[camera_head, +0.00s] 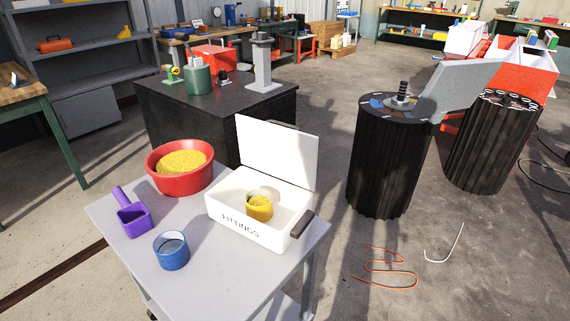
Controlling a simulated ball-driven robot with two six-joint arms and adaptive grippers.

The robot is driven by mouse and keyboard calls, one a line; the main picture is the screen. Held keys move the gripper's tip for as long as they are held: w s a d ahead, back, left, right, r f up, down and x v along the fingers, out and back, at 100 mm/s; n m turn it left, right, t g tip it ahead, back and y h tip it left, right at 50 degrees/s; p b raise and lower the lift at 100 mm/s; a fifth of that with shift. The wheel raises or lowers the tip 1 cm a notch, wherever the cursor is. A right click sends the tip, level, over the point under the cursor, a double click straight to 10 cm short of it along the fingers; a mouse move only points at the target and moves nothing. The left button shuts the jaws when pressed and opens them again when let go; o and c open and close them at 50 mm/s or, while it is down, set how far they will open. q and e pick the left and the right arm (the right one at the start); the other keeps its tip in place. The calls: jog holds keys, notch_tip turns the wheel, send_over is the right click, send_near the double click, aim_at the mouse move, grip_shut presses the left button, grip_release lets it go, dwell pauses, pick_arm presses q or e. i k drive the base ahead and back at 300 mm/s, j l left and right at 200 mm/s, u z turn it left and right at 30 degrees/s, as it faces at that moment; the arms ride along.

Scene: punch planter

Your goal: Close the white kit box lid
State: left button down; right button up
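The white kit box (244,233), marked "FITTINGS", stands on the right part of a grey table. Its lid (277,152) is open and stands nearly upright at the back of the box. A yellow cup-like container (259,207) is inside the box. A dark handle or latch (302,224) sits at the box's right end. Neither of my grippers is in view.
The grey table (205,228) also bears a red bowl (165,181) of yellow grains, a purple scoop (134,222) and a blue cup (172,252). A black workbench (225,122) stands behind. Black ribbed drums (381,165) stand to the right, with loose cables on the floor.

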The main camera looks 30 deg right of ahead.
aim_at(280, 150)
jog(key=k+u, duration=0.1)
jog(key=u, duration=0.35)
jog(key=k+u, duration=0.15)
jog(key=u, duration=0.3)
jog(key=k+j+u, duration=0.1)
jog(key=u, duration=0.3)
jog(key=l, duration=0.55)
jog(key=k+l+u, duration=0.15)
jog(key=l, duration=0.95)
jog(key=k+l+u, duration=0.1)
jog(key=l, duration=0.4)
jog(key=k+l+u, duration=0.1)
jog(key=l, duration=0.45)
jog(key=k+l, duration=0.1)
jog(key=l, duration=0.35)
jog(key=k+l, duration=0.1)
jog(key=l, duration=0.4)
jog(key=k+l, duration=0.1)
jog(key=l, duration=0.35)
jog(key=j+u, duration=0.1)
jog(key=k+j, duration=0.05)
jog(key=j, duration=0.05)
